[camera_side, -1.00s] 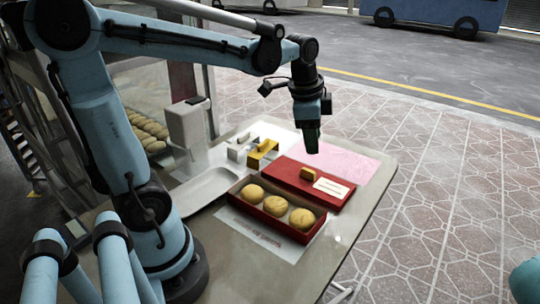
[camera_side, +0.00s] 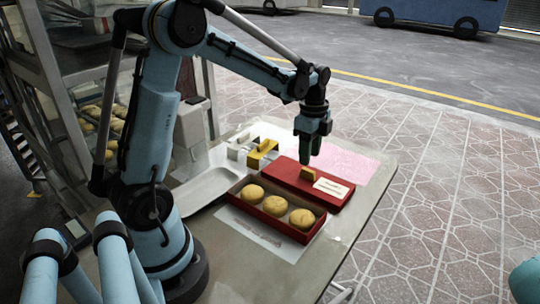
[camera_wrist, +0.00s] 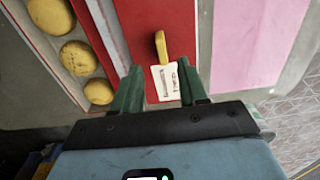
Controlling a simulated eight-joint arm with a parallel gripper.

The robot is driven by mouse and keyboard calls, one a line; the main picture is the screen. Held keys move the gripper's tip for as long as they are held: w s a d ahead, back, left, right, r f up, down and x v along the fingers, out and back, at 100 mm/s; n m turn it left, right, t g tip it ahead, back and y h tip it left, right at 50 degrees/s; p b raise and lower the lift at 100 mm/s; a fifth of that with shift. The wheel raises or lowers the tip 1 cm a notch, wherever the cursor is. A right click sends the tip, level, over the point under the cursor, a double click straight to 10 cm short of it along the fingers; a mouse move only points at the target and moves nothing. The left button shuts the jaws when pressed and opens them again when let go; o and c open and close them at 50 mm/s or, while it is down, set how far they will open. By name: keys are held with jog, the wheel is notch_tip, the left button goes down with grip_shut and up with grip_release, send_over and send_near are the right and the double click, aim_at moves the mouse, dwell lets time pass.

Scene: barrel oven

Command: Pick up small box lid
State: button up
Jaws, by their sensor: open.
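The small box lid (camera_side: 292,172) is a flat red panel on the table, with a yellow handle (camera_side: 308,172) and a white label (camera_side: 331,187). In the wrist view the red lid (camera_wrist: 140,22) lies ahead of the fingers, its yellow handle (camera_wrist: 161,46) upright between them in line. My gripper (camera_side: 310,163) is open and empty just above the lid, close to the handle; in the wrist view its two dark green fingertips (camera_wrist: 161,70) flank the label. The open red box (camera_side: 317,228) beside the lid holds three round yellow buns (camera_side: 275,206).
A pink sheet (camera_side: 345,161) lies behind the lid. A yellow-handled block (camera_side: 262,154), a white tray (camera_side: 205,188) and a grey dispenser (camera_side: 192,135) stand to the left. The table's right edge (camera_side: 372,205) has bare room beside the box.

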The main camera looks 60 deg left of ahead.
aim_at(308, 170)
jog(key=shift+w+a+f, duration=0.1)
jog(key=shift+w+f, duration=0.05)
jog(key=shift+f, duration=2.85)
grip_shut()
